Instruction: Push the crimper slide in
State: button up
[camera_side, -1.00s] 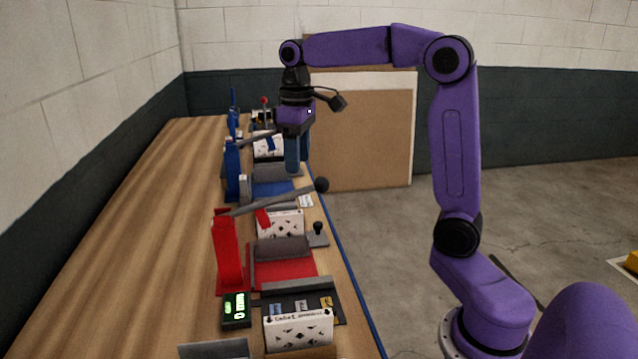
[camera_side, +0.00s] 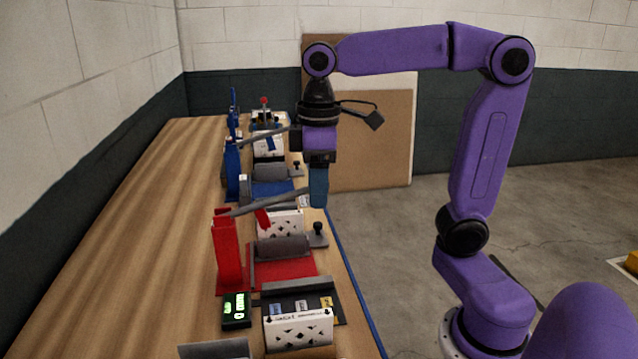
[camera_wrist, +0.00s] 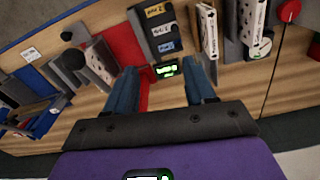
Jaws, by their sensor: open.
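The red crimper (camera_side: 229,255) has a red base, a grey lever (camera_side: 270,201) and a slide with a black knob (camera_side: 318,230) at the table's front edge. Its red base (camera_wrist: 122,42) also shows in the wrist view. The blue crimper (camera_side: 232,170) stands farther back, with its own black slide knob (camera_side: 297,166). My gripper (camera_side: 318,202) is open and empty, pointing down near the front edge, between the two crimpers' knobs in the side view. It hides the end of the red crimper's lever. In the wrist view the fingers (camera_wrist: 167,75) are apart.
A black holder with labelled slots (camera_side: 298,295), a green-lit display (camera_side: 236,310) and a white patterned filter box (camera_side: 298,330) sit nearer the camera. Another white box (camera_side: 284,224) is by the red crimper. Bare tabletop (camera_side: 150,240) lies behind the stations.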

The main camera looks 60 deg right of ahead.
jog(key=shift+s+a, duration=0.1)
jog(key=shift+s, duration=0.15)
notch_tip(320, 180, up, 5)
jog(key=m, duration=0.7)
send_over(318, 223)
notch_tip(318, 223, down, 30)
jog(key=shift+a+r, duration=0.1)
